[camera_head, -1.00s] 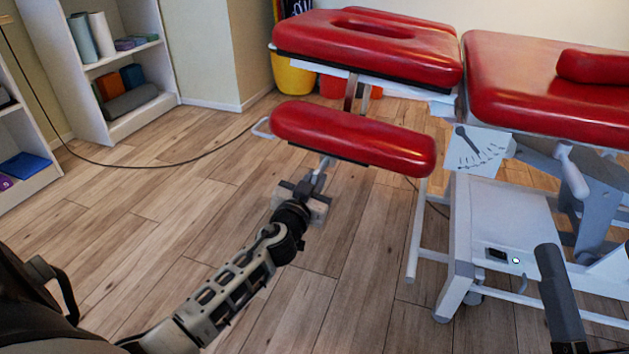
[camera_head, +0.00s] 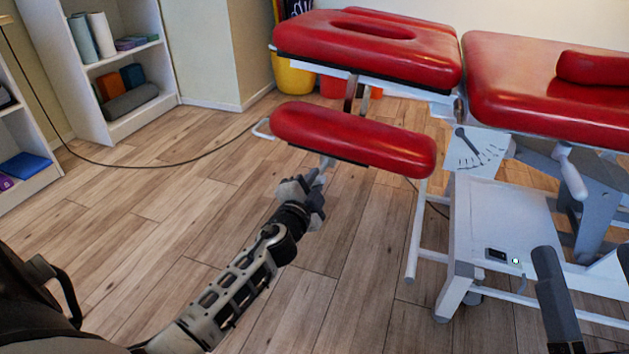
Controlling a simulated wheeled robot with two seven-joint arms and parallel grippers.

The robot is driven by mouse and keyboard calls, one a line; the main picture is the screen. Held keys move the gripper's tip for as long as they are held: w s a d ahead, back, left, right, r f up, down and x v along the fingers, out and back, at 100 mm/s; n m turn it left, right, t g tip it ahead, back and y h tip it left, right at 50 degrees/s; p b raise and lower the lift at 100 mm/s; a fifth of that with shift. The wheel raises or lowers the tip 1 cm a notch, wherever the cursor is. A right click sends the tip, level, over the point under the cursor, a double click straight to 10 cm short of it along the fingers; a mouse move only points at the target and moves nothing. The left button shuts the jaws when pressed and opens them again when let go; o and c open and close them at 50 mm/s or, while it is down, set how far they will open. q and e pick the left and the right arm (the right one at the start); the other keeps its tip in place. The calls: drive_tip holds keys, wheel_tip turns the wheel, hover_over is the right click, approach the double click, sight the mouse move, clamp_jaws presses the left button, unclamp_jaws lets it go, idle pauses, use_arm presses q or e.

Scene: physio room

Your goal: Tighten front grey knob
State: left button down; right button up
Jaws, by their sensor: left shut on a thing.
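My left gripper (camera_head: 312,182) is below the near red armrest pad (camera_head: 350,138) of the treatment table. It is shut at the metal post under the pad, where the front grey knob would be. The knob itself is hidden by the gripper and too small to make out. The gripper looks rolled, with its body tilted. Part of my right arm (camera_head: 556,300) shows at the lower right.
The red headrest (camera_head: 368,48) and main cushion (camera_head: 550,90) stand behind and right. The white table frame (camera_head: 505,225) is to the right. A shelf (camera_head: 145,122) stands at the back left. A dark cable (camera_head: 150,166) crosses the floor. Floor left of my arm is clear.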

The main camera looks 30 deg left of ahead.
use_arm(q)
drive_tip(key=m, duration=0.4)
drive_tip(key=shift+m+p, duration=0.3)
drive_tip(key=shift+m, duration=1.2)
use_arm(e)
drive_tip(key=shift+f+m+g+h, duration=0.4)
drive_tip(key=shift+f+m, duration=0.2)
drive_tip(key=shift+f, duration=0.15)
use_arm(q)
drive_tip(key=c, duration=1.4)
unclamp_jaws()
drive_tip(key=shift+s, duration=0.1)
use_arm(e)
drive_tip(key=shift+r, duration=0.1)
